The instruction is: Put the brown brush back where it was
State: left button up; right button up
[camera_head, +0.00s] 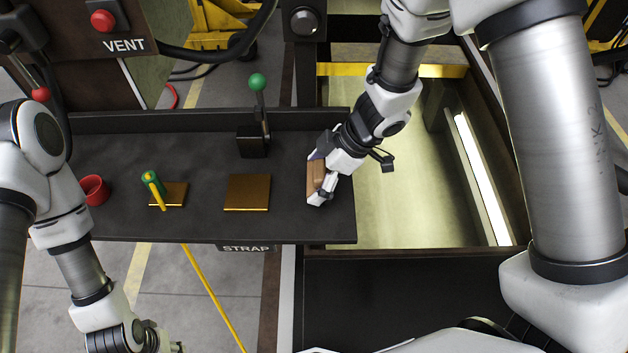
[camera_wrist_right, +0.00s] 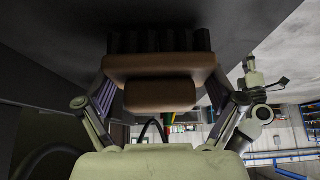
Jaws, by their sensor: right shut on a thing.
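The brown brush (camera_head: 314,176) is at the right end of the dark shelf (camera_head: 215,150), between the fingers of my right gripper (camera_head: 318,182). In the right wrist view the brown brush (camera_wrist_right: 160,72) shows its brown back and handle, with dark bristles facing the dark surface. The fingers of my right gripper (camera_wrist_right: 160,100) press on both its ends. I cannot tell whether the bristles touch the shelf.
A bare brass plate (camera_head: 247,192) lies left of the brush. Another brass plate (camera_head: 178,190) bears a green and yellow item (camera_head: 153,184). A red cup (camera_head: 94,190) stands farther left. A green-knobbed lever (camera_head: 257,84) rises at the back. An open pit (camera_head: 410,190) lies right of the shelf.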

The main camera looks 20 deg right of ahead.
jog(key=shift+w+a+f, duration=0.1)
jog(key=shift+f, duration=0.5)
jog(key=shift+w+a, duration=0.15)
jog(key=shift+w, duration=0.2)
jog(key=o, duration=0.7)
pick_arm(q)
jog(key=shift+w+a+f, duration=0.15)
jog(key=shift+w+f, duration=0.1)
jog(key=shift+f, duration=0.3)
pick_arm(e)
jog(key=shift+s+d+r, duration=0.15)
jog(key=shift+s+d, duration=0.05)
jog(key=shift+w+r, duration=0.1)
jog(key=shift+r, duration=0.15)
pick_arm(q)
notch_tip(320, 180, up, 4)
jog(key=p, duration=0.4)
jog(key=shift+w+r+p, duration=0.1)
jog(key=shift+r+p, duration=0.1)
jog(key=shift+p, duration=0.2)
pick_arm(e)
jog(key=v, duration=1.1)
jog(key=shift+d+r, duration=0.15)
jog(key=shift+d, duration=0.05)
